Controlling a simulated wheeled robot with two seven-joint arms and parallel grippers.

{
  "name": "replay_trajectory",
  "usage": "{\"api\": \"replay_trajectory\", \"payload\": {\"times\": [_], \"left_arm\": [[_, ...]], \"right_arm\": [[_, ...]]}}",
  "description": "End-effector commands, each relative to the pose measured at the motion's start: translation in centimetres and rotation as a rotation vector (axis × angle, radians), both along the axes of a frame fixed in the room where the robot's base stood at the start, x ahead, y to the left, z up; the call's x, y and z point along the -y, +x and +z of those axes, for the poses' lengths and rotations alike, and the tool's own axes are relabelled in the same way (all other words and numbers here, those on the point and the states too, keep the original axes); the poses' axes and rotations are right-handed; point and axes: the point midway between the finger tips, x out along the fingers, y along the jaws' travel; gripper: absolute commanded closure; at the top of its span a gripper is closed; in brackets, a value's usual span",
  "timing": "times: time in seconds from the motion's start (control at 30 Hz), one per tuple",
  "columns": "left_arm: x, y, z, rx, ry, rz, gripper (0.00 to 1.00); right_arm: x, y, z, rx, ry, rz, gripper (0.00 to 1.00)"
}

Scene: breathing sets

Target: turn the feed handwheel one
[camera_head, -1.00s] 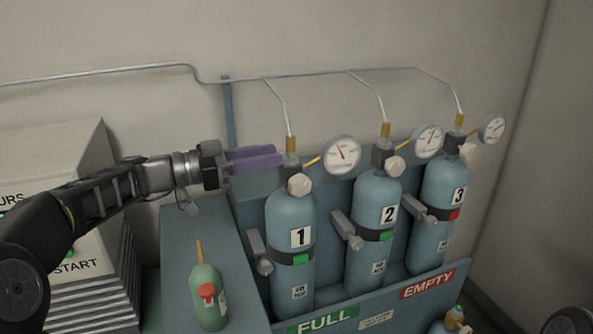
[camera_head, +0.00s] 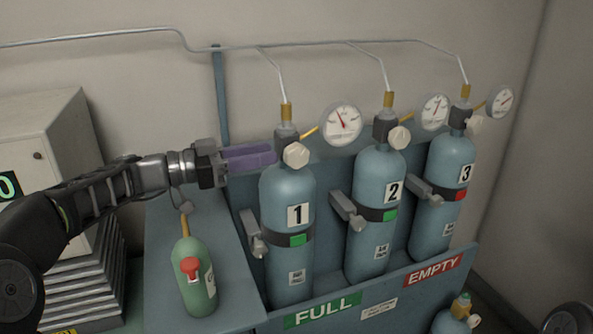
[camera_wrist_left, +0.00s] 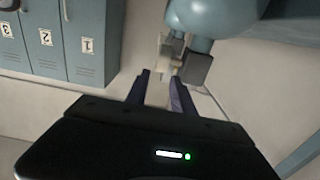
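The pale handwheel (camera_head: 296,155) sits on the valve at the top of blue cylinder 1 (camera_head: 290,190). My left gripper (camera_head: 270,156) comes in from the left with its purple fingers level with this handwheel, their tips close to its left side. In the left wrist view the two fingers (camera_wrist_left: 160,90) stand apart with a gap between them. My right gripper is not in view.
Cylinder 2 (camera_head: 374,190) and cylinder 3 (camera_head: 442,170) stand to the right, each with a gauge. A green bottle (camera_head: 193,285) with a red knob stands on the blue bench below my left arm. A pipe (camera_head: 330,44) runs along the wall.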

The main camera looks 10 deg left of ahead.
Motion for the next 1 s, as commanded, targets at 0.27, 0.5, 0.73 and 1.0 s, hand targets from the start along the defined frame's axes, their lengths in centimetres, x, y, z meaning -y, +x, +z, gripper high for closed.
{"api": "replay_trajectory", "payload": {"times": [0.27,0.5,0.73,1.0], "left_arm": [[0.0,0.0,-1.2,0.000,0.000,0.000,0.71],[0.1,0.1,-1.1,0.000,0.000,-0.001,0.71],[2.0,1.3,-0.9,-0.001,-0.002,-0.003,0.71],[5.4,3.6,-0.9,-0.001,-0.001,-0.003,0.71]], "right_arm": [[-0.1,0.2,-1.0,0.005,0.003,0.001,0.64],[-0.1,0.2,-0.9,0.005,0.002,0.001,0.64],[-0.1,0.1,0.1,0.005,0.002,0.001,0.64],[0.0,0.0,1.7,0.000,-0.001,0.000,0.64]]}}
